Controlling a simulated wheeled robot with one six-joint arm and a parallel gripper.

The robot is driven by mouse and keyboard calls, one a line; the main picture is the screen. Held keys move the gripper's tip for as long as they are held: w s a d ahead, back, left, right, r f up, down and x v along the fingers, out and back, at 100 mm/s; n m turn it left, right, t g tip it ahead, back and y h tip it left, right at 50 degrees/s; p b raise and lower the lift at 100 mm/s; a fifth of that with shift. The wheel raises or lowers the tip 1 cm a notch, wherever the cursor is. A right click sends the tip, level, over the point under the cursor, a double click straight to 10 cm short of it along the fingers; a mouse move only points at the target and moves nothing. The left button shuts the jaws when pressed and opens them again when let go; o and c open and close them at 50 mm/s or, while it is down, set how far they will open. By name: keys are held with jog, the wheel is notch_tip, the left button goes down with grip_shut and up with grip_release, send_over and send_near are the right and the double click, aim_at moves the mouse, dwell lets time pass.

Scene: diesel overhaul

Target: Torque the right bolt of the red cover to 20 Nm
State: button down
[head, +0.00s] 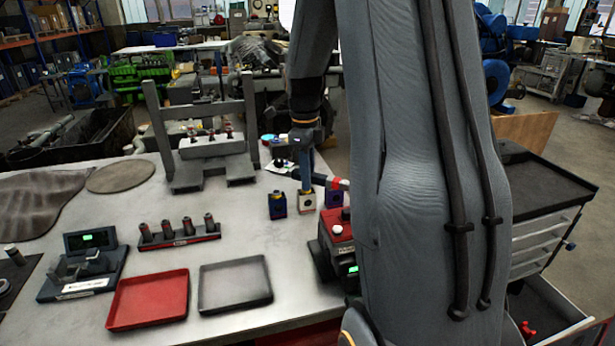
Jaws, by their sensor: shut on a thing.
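My gripper (306,168) points down over the back right part of the bench. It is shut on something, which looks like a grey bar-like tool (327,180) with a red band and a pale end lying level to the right. My arm hides part of it, and the fingertips are too small to see clearly. A grey upright stand (205,180) to the left bears a pale block (204,146) with several dark red-topped parts. I cannot make out the red cover or its right bolt for certain.
A red-topped device (341,233) is beside my arm. A red tray (148,299), a grey tray (236,284) and a socket rack (179,237) lie in front.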

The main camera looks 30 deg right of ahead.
jog(key=shift+w+d+r, duration=0.1)
jog(key=shift+w+d, duration=0.2)
jog(key=shift+d, duration=0.1)
jog(key=shift+w+d+m, duration=0.1)
jog(key=shift+m, duration=0.2)
jog(key=shift+w+d+m, duration=0.15)
jog(key=shift+d+m, duration=0.1)
jog(key=shift+m, duration=0.05)
jog(key=shift+d, duration=0.15)
jog(key=shift+w+d+m, duration=0.15)
jog(key=shift+d+m, duration=0.1)
jog(key=shift+m, duration=0.05)
jog(key=shift+d, duration=0.1)
dwell(0.4)
jog(key=shift+r, duration=0.15)
jog(key=shift+r, duration=1.55)
jog(key=shift+r, duration=0.1)
